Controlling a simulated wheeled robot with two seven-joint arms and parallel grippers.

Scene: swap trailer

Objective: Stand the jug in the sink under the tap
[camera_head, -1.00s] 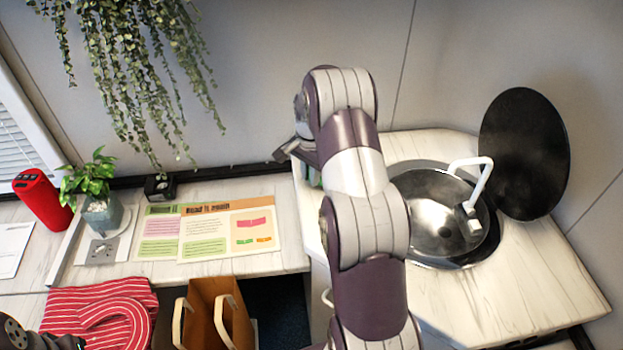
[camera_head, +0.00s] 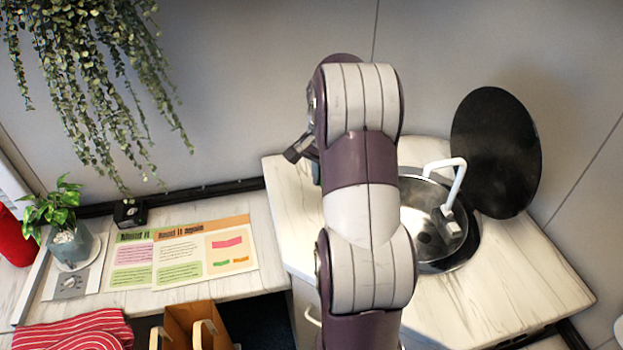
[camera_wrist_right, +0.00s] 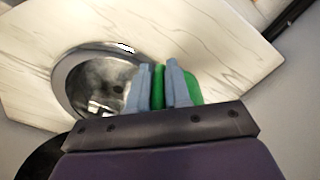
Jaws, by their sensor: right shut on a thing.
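My right gripper (camera_wrist_right: 159,66) is shut on a green thing, which I take to be the jug (camera_wrist_right: 194,90). Green shows between and beside its blue-grey fingers in the right wrist view. The jug's full shape and tilt are hidden. In that view it lies at the right edge of the round metal sink (camera_wrist_right: 68,80); its height above the counter is unclear. My left gripper is out of view.
A round black lid (camera_head: 497,152) stands upright behind the sink. Pale counter (camera_head: 500,285) is bare in front of the sink. At left are a printed sheet (camera_head: 205,275), a potted plant (camera_head: 70,243), a striped red cloth (camera_head: 75,332) and a brown bag (camera_head: 190,322).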

